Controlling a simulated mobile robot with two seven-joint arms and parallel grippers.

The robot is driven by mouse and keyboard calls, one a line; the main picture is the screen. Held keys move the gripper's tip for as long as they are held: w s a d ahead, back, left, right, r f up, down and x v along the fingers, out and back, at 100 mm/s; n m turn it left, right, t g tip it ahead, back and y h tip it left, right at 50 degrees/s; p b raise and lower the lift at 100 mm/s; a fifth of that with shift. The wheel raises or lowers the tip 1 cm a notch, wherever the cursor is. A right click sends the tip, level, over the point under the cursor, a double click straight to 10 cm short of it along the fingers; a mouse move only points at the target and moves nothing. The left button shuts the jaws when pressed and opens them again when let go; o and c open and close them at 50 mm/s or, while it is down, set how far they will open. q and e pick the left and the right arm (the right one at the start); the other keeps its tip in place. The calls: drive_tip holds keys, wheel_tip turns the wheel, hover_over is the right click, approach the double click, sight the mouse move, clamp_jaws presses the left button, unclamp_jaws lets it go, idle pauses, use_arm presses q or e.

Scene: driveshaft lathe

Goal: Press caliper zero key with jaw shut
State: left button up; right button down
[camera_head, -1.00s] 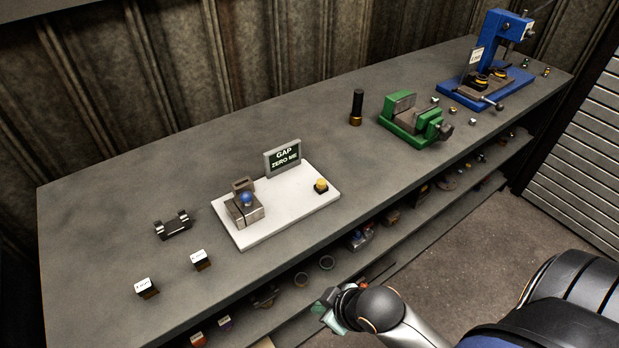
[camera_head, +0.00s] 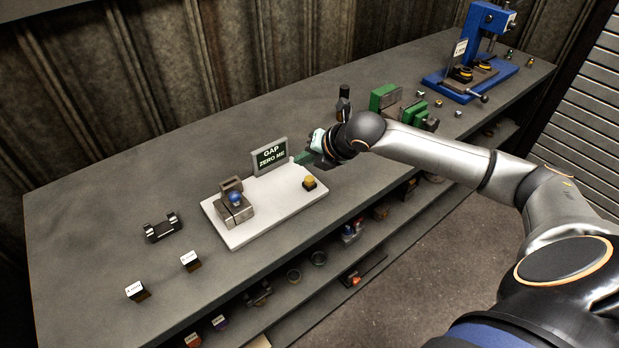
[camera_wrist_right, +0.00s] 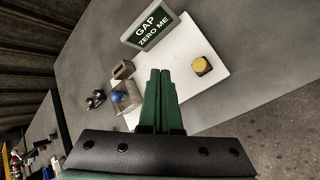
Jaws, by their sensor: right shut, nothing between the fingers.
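The caliper station is a white base plate (camera_head: 268,222) on the bench. Its sign (camera_head: 270,156) reads "GAP ZERO ME". A yellow key on a dark block (camera_head: 309,183) sits at the plate's right end, and also shows in the right wrist view (camera_wrist_right: 201,66). A grey metal jaw block (camera_head: 235,213) with a blue ball (camera_head: 236,197) stands at the left end. My right gripper (camera_head: 298,159) is shut and empty, above the plate's right end near the sign and key, apart from the key. In the right wrist view its green fingers (camera_wrist_right: 160,78) lie together. My left gripper is not in view.
A green vise (camera_head: 385,98) and a black cylinder (camera_head: 344,92) stand behind my right arm. A blue press (camera_head: 480,60) is at the far right. Two labelled blocks (camera_head: 137,291) and a dark bracket (camera_head: 162,228) lie left of the plate.

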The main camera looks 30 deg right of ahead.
drive_tip(key=shift+n, duration=0.5)
drive_tip(key=d+r, duration=0.1)
drive_tip(key=w+d, duration=0.1)
drive_tip(key=d+r, duration=0.1)
drive_tip(key=shift+w+d+r, duration=0.1)
drive_tip(key=shift+w+r, duration=0.15)
drive_tip(key=shift+r, duration=0.05)
drive_tip(key=shift+f, duration=0.1)
drive_tip(key=b, duration=0.9)
hover_over(312, 181)
wheel_tip(312, 181, down, 6)
drive_tip(key=shift+s+f, duration=0.1)
drive_tip(key=shift+f, duration=1.2)
drive_tip(key=shift+f, duration=0.15)
